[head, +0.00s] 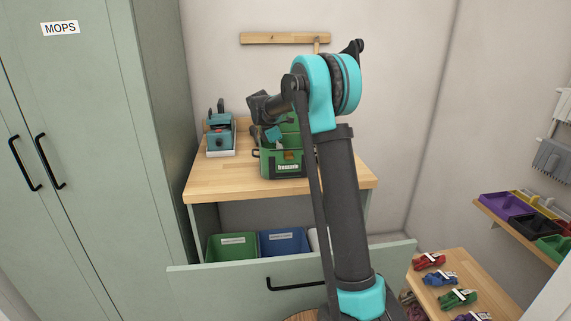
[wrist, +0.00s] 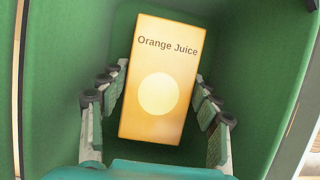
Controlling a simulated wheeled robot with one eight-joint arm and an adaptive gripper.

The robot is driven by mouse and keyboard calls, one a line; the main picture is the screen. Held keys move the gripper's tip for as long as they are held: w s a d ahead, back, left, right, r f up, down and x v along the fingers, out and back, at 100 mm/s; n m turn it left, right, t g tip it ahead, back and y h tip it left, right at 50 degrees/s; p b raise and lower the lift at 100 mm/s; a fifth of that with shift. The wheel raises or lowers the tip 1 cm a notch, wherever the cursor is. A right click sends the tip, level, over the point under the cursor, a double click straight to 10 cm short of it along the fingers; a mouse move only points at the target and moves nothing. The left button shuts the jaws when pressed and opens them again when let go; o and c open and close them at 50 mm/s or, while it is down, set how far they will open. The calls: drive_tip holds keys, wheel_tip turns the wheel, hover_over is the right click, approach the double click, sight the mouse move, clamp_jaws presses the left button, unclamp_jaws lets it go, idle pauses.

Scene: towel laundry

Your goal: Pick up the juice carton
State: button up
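The juice carton (wrist: 158,120) is a yellow-orange box labelled "Orange Juice", lying inside a green container (wrist: 55,60) in the wrist view. The two fingers of my gripper (wrist: 160,72) are spread, one on each side of the carton, with their tips close to its side edges. I cannot tell whether the tips touch it. In the head view the green container (head: 268,168) stands on the wooden counter top, and my gripper (head: 274,134) points down into it. The carton is hidden in the head view.
A teal-and-grey device (head: 220,138) stands left of the container on the wooden counter (head: 225,177). Below, an open drawer (head: 225,285) holds a green bin (head: 232,246) and a blue bin (head: 284,242). A tall green cabinet (head: 100,130) is at left. A low table (head: 480,275) with colourful items is at right.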

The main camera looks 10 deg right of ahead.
drive_tip(key=c, duration=0.4)
